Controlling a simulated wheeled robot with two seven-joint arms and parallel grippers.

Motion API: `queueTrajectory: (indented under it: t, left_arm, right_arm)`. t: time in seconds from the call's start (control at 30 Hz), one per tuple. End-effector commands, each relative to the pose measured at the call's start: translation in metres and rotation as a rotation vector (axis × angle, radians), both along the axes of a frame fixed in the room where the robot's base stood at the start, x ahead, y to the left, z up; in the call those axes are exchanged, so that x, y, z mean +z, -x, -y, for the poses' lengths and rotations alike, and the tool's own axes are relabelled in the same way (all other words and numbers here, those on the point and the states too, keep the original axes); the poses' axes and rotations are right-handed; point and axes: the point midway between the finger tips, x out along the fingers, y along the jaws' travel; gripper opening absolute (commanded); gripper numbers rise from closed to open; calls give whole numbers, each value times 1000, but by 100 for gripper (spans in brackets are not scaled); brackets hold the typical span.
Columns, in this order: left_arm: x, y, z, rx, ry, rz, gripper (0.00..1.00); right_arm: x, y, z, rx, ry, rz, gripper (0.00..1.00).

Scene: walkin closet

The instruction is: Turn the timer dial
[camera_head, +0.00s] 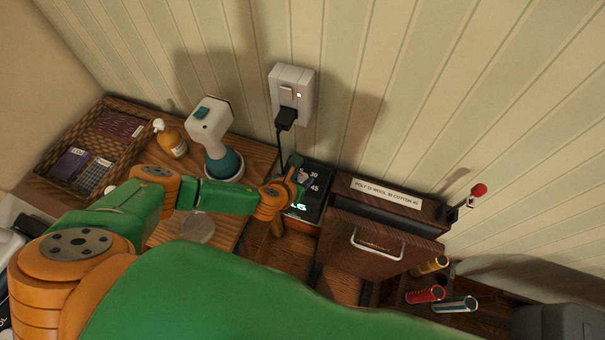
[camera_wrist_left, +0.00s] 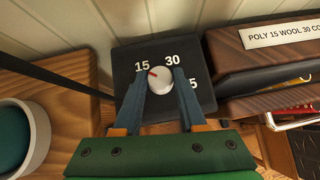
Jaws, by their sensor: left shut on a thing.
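The timer is a black box with white numbers beside the wooden cabinet, in the head view (camera_head: 325,178) and in the left wrist view (camera_wrist_left: 196,48). Its round white dial (camera_wrist_left: 160,83) has a red mark pointing up-left, towards the 15. Numbers 15 and 30 show, with a partly covered number ending in 5 at right. My left gripper (camera_wrist_left: 157,84) is shut on the dial, one finger on each side. In the head view my left gripper (camera_head: 297,172) hides the dial. Green lit digits (camera_head: 298,206) show on the timer's front, partly unreadable. My right gripper is not in view.
A wall socket (camera_head: 291,88) with a black plug and cord is behind the timer. A white and teal device (camera_head: 213,135), amber bottle (camera_head: 171,138) and wicker tray (camera_head: 72,127) stand left. The labelled wooden cabinet (camera_head: 370,215), with a red-knobbed lever (camera_head: 478,190), is right.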

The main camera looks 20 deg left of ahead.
Motion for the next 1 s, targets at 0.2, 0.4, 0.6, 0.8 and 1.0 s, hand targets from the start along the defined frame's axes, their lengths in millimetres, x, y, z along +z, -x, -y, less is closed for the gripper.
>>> queueTrajectory:
  t: [0.2,0.4,0.6,0.8,1.0]
  left_arm:
    - [0,0,-4,-199,-4,-2,0]
    - [-2,-2,-7,-388,-5,-2,0]
    - [-4,-4,-8,-575,-4,-2,0]
    - [-6,-5,-9,-742,-4,-2,0]
    - [-6,-6,-9,-871,-2,-2,0]
  right_arm:
    - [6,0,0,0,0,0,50]
    - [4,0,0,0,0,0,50]
    - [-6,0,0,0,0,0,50]
    - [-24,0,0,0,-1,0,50]
    - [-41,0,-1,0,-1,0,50]
